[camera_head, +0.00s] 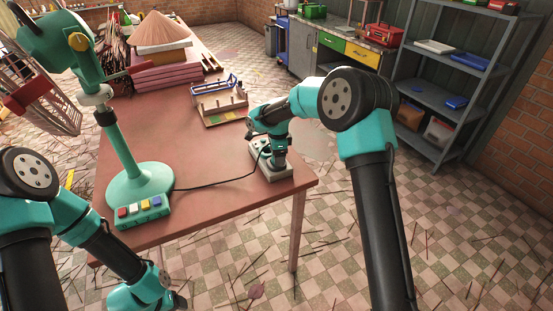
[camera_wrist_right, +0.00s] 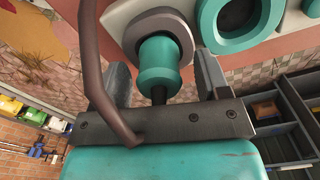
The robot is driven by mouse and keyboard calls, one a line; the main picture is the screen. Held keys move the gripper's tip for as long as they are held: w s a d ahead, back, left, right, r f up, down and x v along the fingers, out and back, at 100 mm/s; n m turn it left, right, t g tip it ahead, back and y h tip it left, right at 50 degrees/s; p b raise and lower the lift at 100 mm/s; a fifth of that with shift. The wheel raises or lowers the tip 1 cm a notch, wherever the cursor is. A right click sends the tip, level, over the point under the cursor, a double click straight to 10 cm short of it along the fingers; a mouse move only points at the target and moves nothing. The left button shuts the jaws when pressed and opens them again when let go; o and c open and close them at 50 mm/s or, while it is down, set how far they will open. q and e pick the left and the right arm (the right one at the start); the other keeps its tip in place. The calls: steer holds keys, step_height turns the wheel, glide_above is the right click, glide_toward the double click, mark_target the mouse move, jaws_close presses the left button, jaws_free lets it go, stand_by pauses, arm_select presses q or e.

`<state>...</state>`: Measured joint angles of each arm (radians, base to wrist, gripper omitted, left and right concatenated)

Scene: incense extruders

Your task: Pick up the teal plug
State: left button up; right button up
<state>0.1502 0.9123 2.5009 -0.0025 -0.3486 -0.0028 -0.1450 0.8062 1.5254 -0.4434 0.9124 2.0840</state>
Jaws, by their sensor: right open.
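The teal plug (camera_wrist_right: 159,62) sits in the right wrist view with its far end inside a dark grey ring of the pale socket block (camera_wrist_right: 117,12). My right gripper (camera_wrist_right: 162,68) is open, with one finger on each side of the plug; I cannot tell whether either finger touches it. In the head view my right gripper (camera_head: 279,164) points down over the socket block (camera_head: 285,174) near the table's right front corner, and hides the plug. My left gripper (camera_head: 172,301) is low at the bottom edge, partly cut off, so its jaws cannot be read.
A thick cable (camera_wrist_right: 93,65) crosses close to the left finger. A black cable (camera_head: 215,186) runs over the table from the teal extruder stand (camera_head: 140,181) and button box (camera_head: 141,210). A wooden rack (camera_head: 219,103) stands behind. The table's middle is clear.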

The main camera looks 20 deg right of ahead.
steer(key=c, duration=1)
steer(key=shift+r, duration=0.15)
steer(key=shift+r, duration=1.4)
steer(key=shift+s+r, duration=0.2)
steer(key=shift+r, duration=0.1)
steer(key=s+a, duration=0.1)
steer(key=s, duration=0.4)
steer(key=s+a+r, duration=0.1)
steer(key=s+a, duration=0.1)
steer(key=s, duration=0.3)
steer(key=s+a, duration=0.1)
steer(key=s, duration=0.4)
steer(key=shift+a+r, duration=0.15)
steer(key=shift+a, duration=0.1)
